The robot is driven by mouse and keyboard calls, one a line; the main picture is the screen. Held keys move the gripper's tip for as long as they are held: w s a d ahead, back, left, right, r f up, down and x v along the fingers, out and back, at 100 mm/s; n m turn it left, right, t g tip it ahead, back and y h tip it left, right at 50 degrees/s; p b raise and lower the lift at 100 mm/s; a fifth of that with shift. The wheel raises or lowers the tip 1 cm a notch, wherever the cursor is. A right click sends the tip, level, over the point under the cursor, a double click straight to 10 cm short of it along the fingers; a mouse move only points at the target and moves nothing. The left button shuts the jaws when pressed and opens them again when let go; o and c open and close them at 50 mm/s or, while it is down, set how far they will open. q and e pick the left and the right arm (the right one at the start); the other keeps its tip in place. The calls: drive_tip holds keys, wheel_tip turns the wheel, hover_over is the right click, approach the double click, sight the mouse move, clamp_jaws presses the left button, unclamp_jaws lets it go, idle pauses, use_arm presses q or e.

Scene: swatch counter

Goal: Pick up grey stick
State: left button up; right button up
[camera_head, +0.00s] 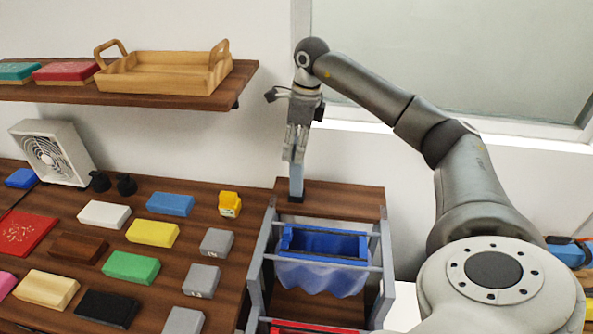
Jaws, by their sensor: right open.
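A blue-grey stick (296,182) stands upright near the left end of the wooden surface behind the metal rack. It is the only stick I see. My right gripper (294,152) points down right above it, with the fingertips at the stick's top end. The gripper is open. I cannot tell whether the fingers touch the stick or stand around its top. My left gripper is out of view.
A metal rack (262,250) with a blue bin (325,243) stands in front of the stick. Several coloured blocks, including a grey block (217,242), lie on the counter at left. A wooden tray (160,78) sits on the shelf (120,95) above.

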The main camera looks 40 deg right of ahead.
sight(297, 171)
drive_tip(key=f, duration=0.1)
drive_tip(key=f+p, duration=0.1)
drive_tip(key=f, duration=0.2)
drive_tip(key=shift+w+f+p, duration=0.25)
drive_tip(key=shift+f+p, duration=0.15)
drive_tip(key=c, duration=0.4)
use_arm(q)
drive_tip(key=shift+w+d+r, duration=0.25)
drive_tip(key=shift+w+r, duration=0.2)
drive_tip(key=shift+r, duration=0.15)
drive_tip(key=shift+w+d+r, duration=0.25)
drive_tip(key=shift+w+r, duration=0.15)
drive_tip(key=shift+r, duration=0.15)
use_arm(e)
clamp_jaws()
